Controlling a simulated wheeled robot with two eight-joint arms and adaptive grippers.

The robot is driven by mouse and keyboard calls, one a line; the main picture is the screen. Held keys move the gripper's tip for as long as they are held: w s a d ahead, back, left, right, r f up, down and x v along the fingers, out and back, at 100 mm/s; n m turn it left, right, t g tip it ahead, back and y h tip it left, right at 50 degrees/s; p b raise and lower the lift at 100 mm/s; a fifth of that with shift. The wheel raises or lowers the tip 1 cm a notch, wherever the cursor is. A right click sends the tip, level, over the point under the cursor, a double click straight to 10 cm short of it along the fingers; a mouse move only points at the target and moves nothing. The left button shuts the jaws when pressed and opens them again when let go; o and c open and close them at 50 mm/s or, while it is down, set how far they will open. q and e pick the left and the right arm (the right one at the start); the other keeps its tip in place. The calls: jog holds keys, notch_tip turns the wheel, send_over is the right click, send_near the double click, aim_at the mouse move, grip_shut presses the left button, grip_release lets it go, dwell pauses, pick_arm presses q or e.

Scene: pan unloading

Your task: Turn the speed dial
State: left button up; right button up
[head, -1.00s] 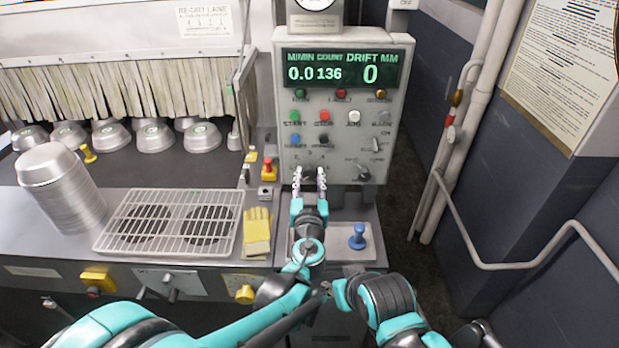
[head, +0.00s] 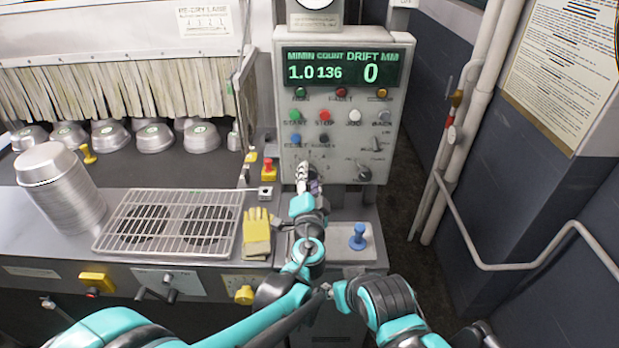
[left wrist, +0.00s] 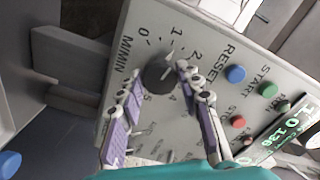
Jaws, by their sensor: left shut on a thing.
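The speed dial (left wrist: 159,76) is a dark round knob with a pale pointer, low on the control panel, inside a printed scale marked M/MIN. In the left wrist view its pointer lies near the 1. My left gripper (head: 308,174) has its fingers on either side of the knob and is shut on it; the hand is turned at a slant. In the head view the fingers mostly hide the dial. The display (head: 341,70) reads 1.0 M/MIN, count 136 and drift 0.
Coloured buttons, including a red one (head: 324,115), sit above the dial, and another dark knob (head: 364,173) is to its right. Below are a blue knob (head: 358,237) and yellow gloves (head: 257,231). A wire rack (head: 167,220) and stacked pans (head: 62,190) stand left.

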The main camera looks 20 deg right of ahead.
pick_arm(q)
jog(key=m, duration=1.2)
jog(key=shift+m, duration=0.4)
jog(key=m, duration=1.1)
jog(key=shift+m, duration=0.4)
jog(key=o, duration=1.1)
jog(key=shift+o, duration=0.2)
jog(key=shift+s, duration=0.15)
